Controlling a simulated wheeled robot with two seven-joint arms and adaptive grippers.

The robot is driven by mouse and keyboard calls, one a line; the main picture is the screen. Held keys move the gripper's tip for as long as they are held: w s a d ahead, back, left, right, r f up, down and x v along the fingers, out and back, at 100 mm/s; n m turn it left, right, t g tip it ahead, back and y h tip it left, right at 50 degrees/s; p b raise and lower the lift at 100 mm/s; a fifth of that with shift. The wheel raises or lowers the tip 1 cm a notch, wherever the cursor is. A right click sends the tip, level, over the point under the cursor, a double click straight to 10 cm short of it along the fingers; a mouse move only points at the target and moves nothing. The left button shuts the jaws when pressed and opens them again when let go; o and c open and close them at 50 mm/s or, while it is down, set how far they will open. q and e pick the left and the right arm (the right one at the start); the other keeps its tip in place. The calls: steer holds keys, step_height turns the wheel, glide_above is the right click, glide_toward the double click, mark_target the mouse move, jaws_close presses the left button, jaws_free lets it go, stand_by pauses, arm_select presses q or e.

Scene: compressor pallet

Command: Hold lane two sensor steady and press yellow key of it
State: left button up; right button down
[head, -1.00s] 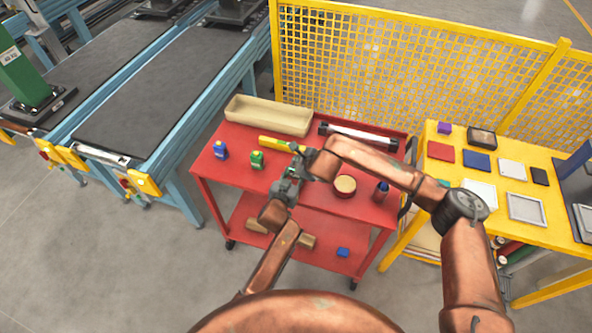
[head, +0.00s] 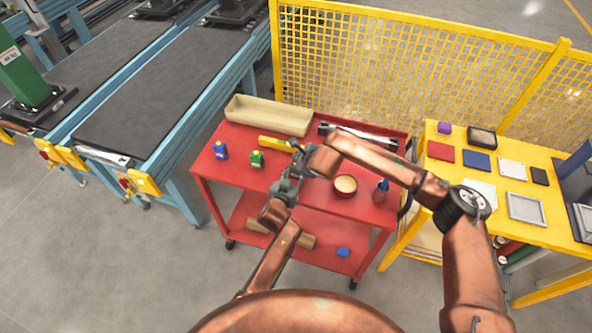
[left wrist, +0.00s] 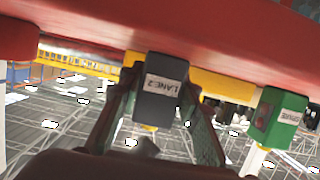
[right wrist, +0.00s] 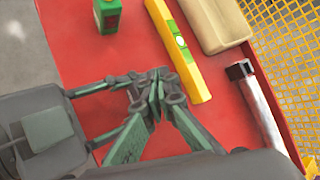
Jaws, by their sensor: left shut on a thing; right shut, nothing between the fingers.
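The lane two sensor is a dark grey box (left wrist: 161,90) with a white "LANE-2" label, seen in the left wrist view. My left gripper (left wrist: 165,98) is shut on it, a green finger on either side. A small yellow part, apparently its key (left wrist: 150,127), shows at the box's lower end in that picture. My right gripper (right wrist: 157,90) is shut and empty, its fingertips together close to my left gripper's fingers. In the head view the two grippers meet over the red cart and hide the sensor; I cannot tell whether the right fingertips touch the key.
On the red cart (head: 232,178) are a green box (head: 257,159), a blue box (head: 220,151), a yellow level (head: 274,143), a beige tray (head: 267,113) and a round tin (head: 345,185). A yellow mesh fence (head: 400,70) stands behind. A yellow table (head: 440,175) is at the right.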

steer(key=shift+r, duration=2.5)
arm_select(q)
steer(key=o, duration=1.3)
